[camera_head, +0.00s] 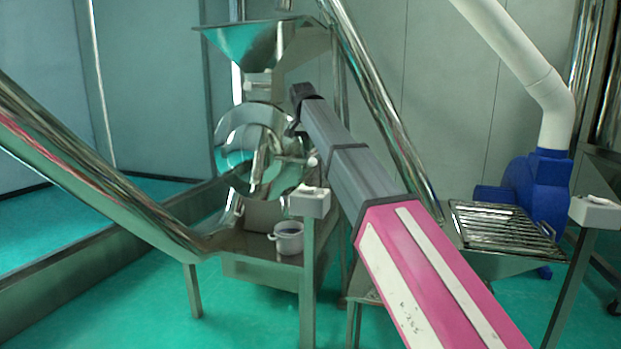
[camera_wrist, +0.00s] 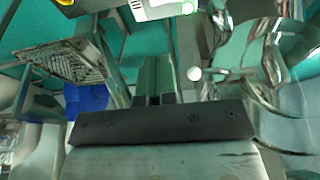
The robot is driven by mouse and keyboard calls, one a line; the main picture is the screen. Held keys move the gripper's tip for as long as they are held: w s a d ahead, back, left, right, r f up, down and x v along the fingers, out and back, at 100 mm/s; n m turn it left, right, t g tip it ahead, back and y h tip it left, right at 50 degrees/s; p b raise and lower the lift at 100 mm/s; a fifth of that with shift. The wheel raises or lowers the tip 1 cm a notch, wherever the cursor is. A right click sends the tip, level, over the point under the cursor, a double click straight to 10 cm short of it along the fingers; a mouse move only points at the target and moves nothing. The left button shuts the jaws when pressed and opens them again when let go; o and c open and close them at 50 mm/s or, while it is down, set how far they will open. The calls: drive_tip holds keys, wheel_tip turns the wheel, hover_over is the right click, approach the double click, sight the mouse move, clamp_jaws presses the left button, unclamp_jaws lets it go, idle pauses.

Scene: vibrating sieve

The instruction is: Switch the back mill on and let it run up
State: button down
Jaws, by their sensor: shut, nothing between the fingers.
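A steel mill (camera_head: 248,135) with a round polished housing and a funnel hopper (camera_head: 262,42) stands left of centre in the head view. A small white control box (camera_head: 310,202) sits on a post in front of it. A white ball (camera_wrist: 194,74) shows just right of the fingers. In the head view my arm reaches towards the mill and its fingers are not clear.
A sloping steel conveyor (camera_head: 110,185) comes in from the left. At right are a blue blower (camera_head: 540,190), a steel grate (camera_head: 500,228) and a second white box (camera_head: 595,211) on a post. Green floor is free at front left.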

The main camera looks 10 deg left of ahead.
sight(311, 188)
drive_tip(key=x, duration=0.8)
drive_tip(key=s+x, duration=0.1)
drive_tip(key=x, duration=0.3)
drive_tip(key=shift+w+f, duration=0.1)
drive_tip(key=shift+f, duration=0.95)
drive_tip(key=shift+d+f+y, duration=0.15)
drive_tip(key=shift+f+y, duration=0.15)
drive_tip(key=shift+y, duration=0.1)
drive_tip(key=shift+w+a+r, duration=0.1)
drive_tip(key=shift+a+r, duration=0.2)
drive_tip(key=shift+a, duration=0.5)
drive_tip(key=shift+r, duration=0.1)
